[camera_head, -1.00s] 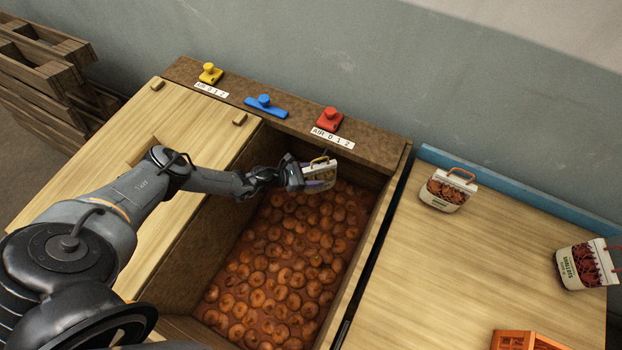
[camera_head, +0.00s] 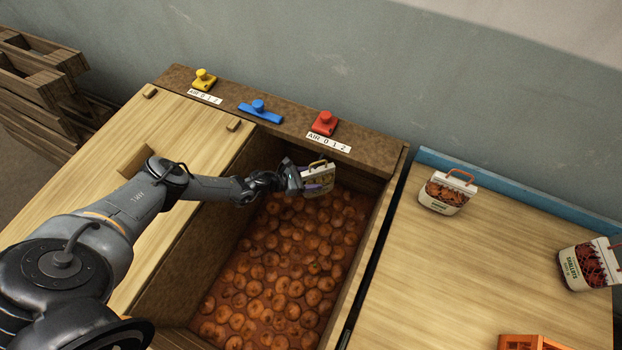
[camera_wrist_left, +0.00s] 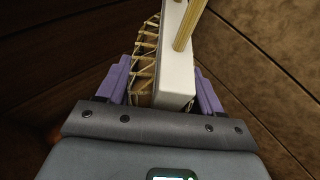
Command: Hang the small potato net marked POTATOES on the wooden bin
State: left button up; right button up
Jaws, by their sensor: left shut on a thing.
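The small potato net (camera_head: 318,180) is a whitish sack with netting and a tan handle; its wording is too small to read. My left gripper (camera_head: 304,182) is shut on it and holds it inside the wooden bin (camera_head: 216,239), above the brown round produce and near the back wall. In the left wrist view the net (camera_wrist_left: 176,75) stands between the purple fingers (camera_wrist_left: 163,88), its white edge and handle pointing up and its mesh on the left. The right gripper is not in view.
Yellow (camera_head: 203,79), blue (camera_head: 260,111) and red (camera_head: 324,123) knobbed pieces sit on the bin's back ledge. Two other sacks (camera_head: 447,193) (camera_head: 588,265) stand on the right-hand table (camera_head: 440,270), with an orange crate (camera_head: 530,342) at its front. A slatted wooden stack (camera_head: 40,90) is at left.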

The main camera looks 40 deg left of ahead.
pick_arm(q)
jog(key=shift+w+a, duration=0.1)
dwell(0.7)
jog(key=o, duration=1.7)
jog(key=shift+f, duration=0.1)
